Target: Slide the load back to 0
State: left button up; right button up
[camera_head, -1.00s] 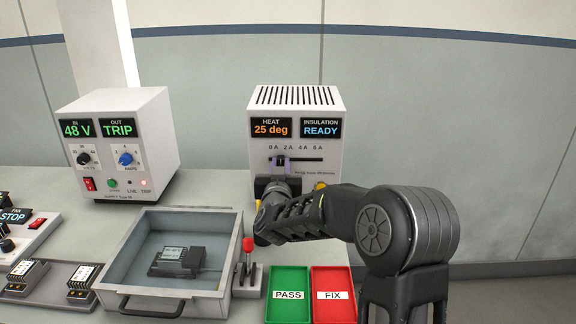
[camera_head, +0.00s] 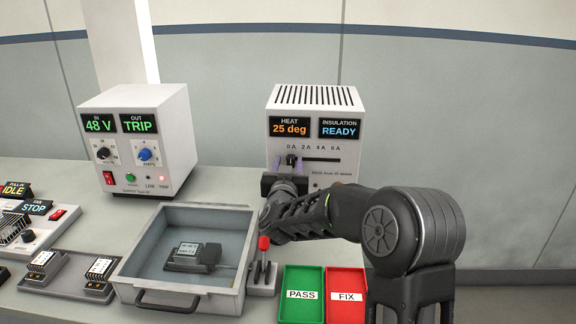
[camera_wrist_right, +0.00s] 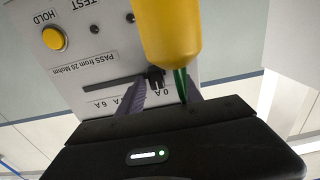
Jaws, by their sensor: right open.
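The load slider's dark knob (camera_head: 291,159) sits at the left end of its slot, under the 0 A mark, on the front of the white test box (camera_head: 274,141). The knob also shows in the right wrist view (camera_wrist_right: 156,78), at the slot's right end because that view is turned over. My right gripper (camera_head: 289,168) is at the box front, its purple-grey fingers open on either side of the knob. In the wrist view the gripper (camera_wrist_right: 165,92) has clear gaps beside the knob; contact with one finger cannot be told. My left gripper is out of view.
A yellow, green-tipped object (camera_wrist_right: 168,35) hangs close to the wrist camera. A yellow HOLD button (camera_wrist_right: 53,39) is on the box.

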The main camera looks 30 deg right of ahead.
aim_at(289, 124)
notch_tip(289, 124, up, 10)
jog(key=shift+f+p, duration=0.1)
jog(key=shift+p, duration=0.3)
dwell(0.5)
